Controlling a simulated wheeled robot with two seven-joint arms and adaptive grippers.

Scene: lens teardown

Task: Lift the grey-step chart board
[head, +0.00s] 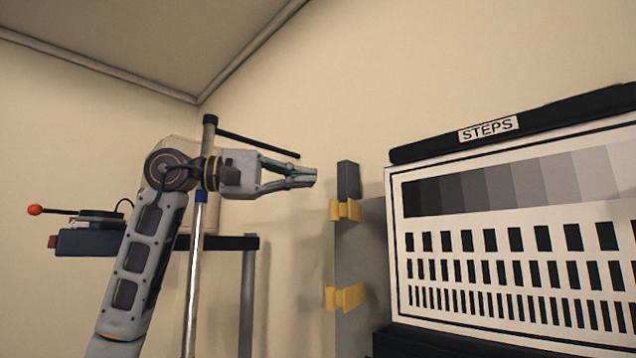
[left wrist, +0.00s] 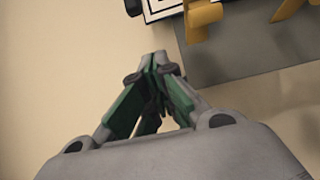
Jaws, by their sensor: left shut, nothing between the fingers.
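The grey-step chart board (head: 515,230) stands at the right of the head view. It has a row of grey patches above rows of black bars, and a black top bar with a STEPS label (head: 488,129). Its right side runs out of the picture. My left gripper (head: 312,178) is shut and empty, in the air to the left of the board and apart from it. In the left wrist view the left fingertips (left wrist: 155,62) meet, and a small part of a white, black-edged panel (left wrist: 162,8) shows at the top. My right gripper is not in view.
A grey panel (head: 361,260) with yellow clips (head: 345,298) and a dark upright block (head: 348,181) stands just left of the board. A metal pole (head: 193,270) and a dark shelf (head: 235,242) are at the left. Bare wall shows between gripper and panel.

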